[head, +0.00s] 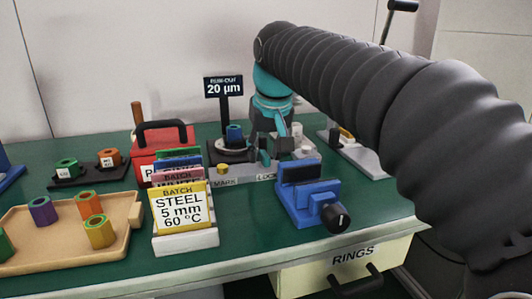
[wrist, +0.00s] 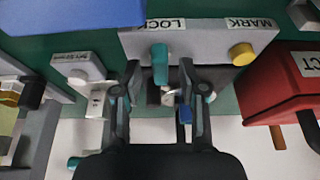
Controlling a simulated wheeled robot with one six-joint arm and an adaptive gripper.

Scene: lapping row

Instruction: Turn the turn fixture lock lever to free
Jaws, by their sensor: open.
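The turn fixture (head: 240,176) is a grey block on the green bench, with MARK and LOCK labels on its front. It also shows upside down in the wrist view (wrist: 205,42). Its teal lock lever (wrist: 160,58) sits beside the LOCK label. A yellow button (wrist: 242,53) is beside MARK. My gripper (wrist: 160,70) is open, with one fingertip on each side of the lever; contact cannot be told. In the head view my gripper (head: 275,150) is over the fixture's right end and partly hides the lever. A blue ring (head: 235,132) is on the fixture.
A blue vise-like device (head: 308,195) with a black knob stands in front right of the fixture. Batch cards (head: 181,210) stand in a rack at front left. A red box (head: 163,140) is close on the left. A wooden tray (head: 60,255) holds coloured rings. A RUN-OUT sign (head: 223,87) rises behind.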

